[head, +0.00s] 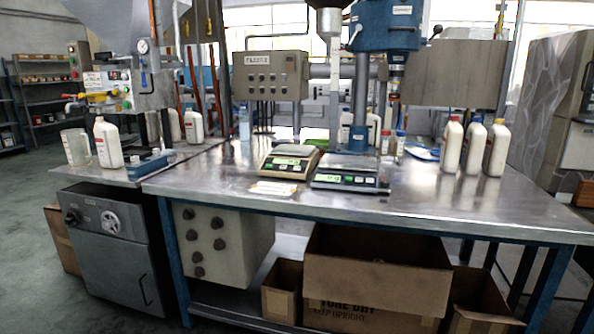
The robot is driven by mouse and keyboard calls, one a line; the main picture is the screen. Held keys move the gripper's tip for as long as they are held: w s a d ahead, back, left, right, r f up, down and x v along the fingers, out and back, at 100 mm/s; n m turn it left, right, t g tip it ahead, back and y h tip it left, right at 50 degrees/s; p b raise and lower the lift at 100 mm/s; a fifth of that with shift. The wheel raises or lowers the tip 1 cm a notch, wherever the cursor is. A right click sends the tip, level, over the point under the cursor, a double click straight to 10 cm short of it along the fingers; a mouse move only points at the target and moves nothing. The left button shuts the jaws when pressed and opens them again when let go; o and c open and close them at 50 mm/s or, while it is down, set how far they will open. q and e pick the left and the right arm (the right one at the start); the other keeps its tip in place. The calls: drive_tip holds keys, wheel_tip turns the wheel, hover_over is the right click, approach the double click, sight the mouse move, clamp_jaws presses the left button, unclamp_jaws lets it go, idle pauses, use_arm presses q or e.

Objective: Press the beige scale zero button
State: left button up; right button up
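The beige scale (287,164) stands on the metal workbench, left of the middle, with a lit green display and small buttons along its front panel. Its zero button is too small to pick out. A grey-blue scale (349,176) stands just to its right, also with a lit green display. Neither of my grippers is in the head view.
The metal workbench (440,206) has a clear front right. White bottles (472,146) stand at its right. A card (273,188) lies before the beige scale. A blue filling machine (386,28) rises behind the scales. Cardboard boxes (378,283) sit under the bench.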

drive_tip(key=shift+w+f, duration=0.1)
drive_tip(key=shift+w, duration=0.15)
